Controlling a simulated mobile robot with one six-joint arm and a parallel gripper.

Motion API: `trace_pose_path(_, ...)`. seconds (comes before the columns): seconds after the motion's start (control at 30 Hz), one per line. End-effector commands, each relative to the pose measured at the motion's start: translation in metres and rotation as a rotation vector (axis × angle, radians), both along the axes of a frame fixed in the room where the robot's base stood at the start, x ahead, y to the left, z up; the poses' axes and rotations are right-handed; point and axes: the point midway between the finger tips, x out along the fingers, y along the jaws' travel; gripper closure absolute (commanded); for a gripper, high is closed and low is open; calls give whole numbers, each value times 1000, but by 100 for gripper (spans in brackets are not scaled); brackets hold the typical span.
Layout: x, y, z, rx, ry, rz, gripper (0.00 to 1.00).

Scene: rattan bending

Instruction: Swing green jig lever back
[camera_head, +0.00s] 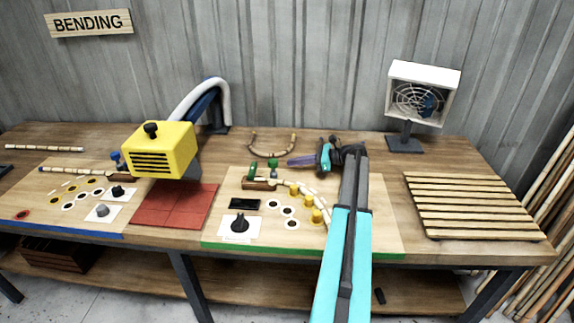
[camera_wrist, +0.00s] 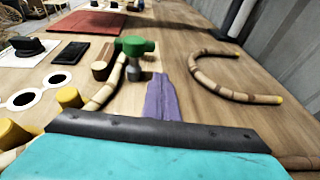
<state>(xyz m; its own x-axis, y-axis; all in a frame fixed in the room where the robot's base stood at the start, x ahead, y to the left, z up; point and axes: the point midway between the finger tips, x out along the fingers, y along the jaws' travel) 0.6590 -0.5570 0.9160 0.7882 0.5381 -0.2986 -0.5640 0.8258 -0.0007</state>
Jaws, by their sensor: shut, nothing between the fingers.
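The green jig lever (camera_head: 273,162) shows as a green knob on a grey post at the back of the green-edged board (camera_head: 375,225). In the wrist view the green knob (camera_wrist: 135,45) is just ahead and left of my fingertips. My gripper (camera_head: 290,162) has purple fingers, shut and empty, pointing left at the lever with a small gap apparent. In the wrist view the fingers (camera_wrist: 160,78) look like one purple strip. Whether they touch the post is unclear. A pale rattan strip (camera_wrist: 104,92) curves past several yellow pegs (camera_head: 305,200) on the board.
A bent rattan piece (camera_head: 272,152) lies behind the lever. A wooden block (camera_head: 258,184) and dark flat device (camera_head: 245,204) lie on the board. A yellow box (camera_head: 158,150) stands left, above a red mat (camera_head: 172,215). A fan (camera_head: 420,98) and slatted rack (camera_head: 470,205) are right.

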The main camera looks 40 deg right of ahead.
Motion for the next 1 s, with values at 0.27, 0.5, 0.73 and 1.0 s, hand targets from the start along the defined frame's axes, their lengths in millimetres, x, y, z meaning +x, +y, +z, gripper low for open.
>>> trace_pose_path(0.27, -18, -40, 10, -1, 0, 0, 100)
trace_pose_path(0.5, -29, -63, 20, 0, 0, 2, 100)
trace_pose_path(0.73, -34, -70, 24, 1, 1, 3, 100)
trace_pose_path(1.0, -33, -69, 24, 0, 0, 4, 100)
